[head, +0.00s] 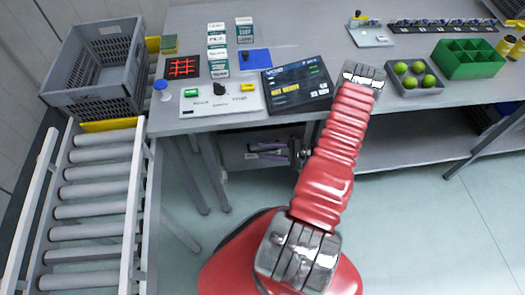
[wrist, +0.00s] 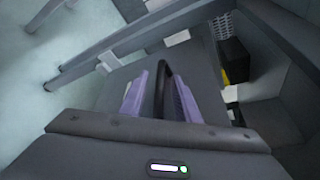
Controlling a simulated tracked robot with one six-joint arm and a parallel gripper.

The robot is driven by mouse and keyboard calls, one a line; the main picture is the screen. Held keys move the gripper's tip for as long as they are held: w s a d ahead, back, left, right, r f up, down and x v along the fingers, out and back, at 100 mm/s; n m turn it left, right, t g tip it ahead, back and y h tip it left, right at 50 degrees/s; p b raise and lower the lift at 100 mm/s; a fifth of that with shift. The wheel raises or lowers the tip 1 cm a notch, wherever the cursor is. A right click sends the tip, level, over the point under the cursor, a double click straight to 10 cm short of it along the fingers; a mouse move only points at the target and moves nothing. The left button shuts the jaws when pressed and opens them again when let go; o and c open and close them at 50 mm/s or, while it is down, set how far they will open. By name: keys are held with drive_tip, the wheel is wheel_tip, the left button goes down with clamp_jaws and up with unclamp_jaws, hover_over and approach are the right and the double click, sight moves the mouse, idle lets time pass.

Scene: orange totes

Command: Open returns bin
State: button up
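The returns bin appears to be the grey box front (head: 238,167) under the workbench, left of my arm; my arm and the bench hide part of it. My gripper (head: 268,151) is at this front, below the bench top. In the wrist view, a black curved handle (wrist: 163,85) stands between the two purple fingers of my gripper (wrist: 158,95). The fingers are apart, with a gap to the handle on the left; contact on the right cannot be told. A grey panel (wrist: 98,97) lies behind the handle. The bin looks shut, though its top edge is hidden.
The bench top (head: 210,118) overhangs my gripper and carries a control box (head: 222,100), a dark screen (head: 297,85) and small boxes. Bench legs (head: 187,175) stand to the left. A roller conveyor (head: 95,190) with a grey crate (head: 100,62) is farther left. Floor is clear at right.

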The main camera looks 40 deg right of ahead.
drive_tip(key=shift+x, duration=0.85)
drive_tip(key=shift+c, duration=0.2)
clamp_jaws()
